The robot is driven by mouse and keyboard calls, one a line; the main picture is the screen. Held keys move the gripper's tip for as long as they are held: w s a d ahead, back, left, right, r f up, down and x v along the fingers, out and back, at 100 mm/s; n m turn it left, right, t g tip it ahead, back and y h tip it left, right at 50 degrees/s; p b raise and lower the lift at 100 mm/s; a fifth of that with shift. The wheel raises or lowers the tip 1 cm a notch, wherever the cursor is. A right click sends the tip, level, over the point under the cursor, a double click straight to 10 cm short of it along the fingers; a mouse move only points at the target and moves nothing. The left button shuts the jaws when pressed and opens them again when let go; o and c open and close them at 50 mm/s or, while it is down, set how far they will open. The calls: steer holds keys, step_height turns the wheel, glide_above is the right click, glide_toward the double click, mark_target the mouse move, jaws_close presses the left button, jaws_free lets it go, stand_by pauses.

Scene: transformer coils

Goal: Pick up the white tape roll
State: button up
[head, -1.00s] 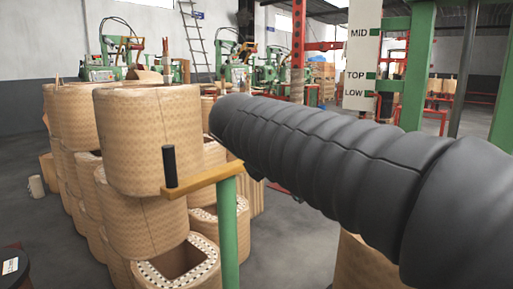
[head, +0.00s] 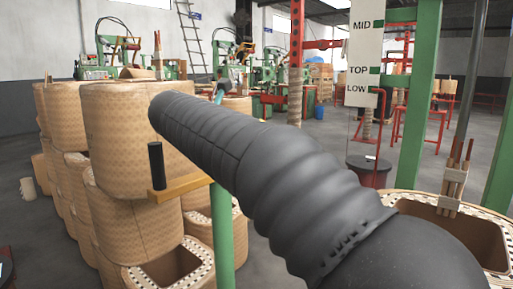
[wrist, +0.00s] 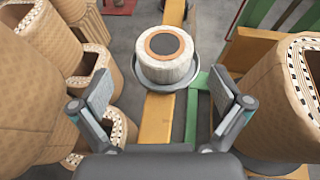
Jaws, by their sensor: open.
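The white tape roll (wrist: 165,70) shows in the wrist view, upper middle. It has a white wrapped side, and its top shows a tan ring around a dark centre. It appears to sit on a round grey dish (wrist: 194,76) over a yellow beam. My gripper (wrist: 165,108) is open, its two fingers spread wide with nothing between them. The roll lies beyond the fingertips, roughly centred between them. In the head view my dark, ribbed arm covers the middle, and I cannot make out the roll or the gripper there.
Stacked tan coils (head: 140,130) stand at the left. Another large coil (head: 488,240) stands at the lower right. A green post (head: 222,225) carries a yellow bar (head: 178,188) with a black handle. In the wrist view, coils flank both fingers closely.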

steer(key=shift+d+r+b+x, duration=0.15)
steer(key=shift+b+x, duration=0.1)
steer(key=shift+x, duration=1.35)
steer(key=shift+d+r+b+x, duration=0.15)
steer(key=shift+b+x, duration=0.1)
steer(key=shift+x, duration=1.35)
steer(key=shift+s, duration=0.1)
steer(key=c, duration=1.3)
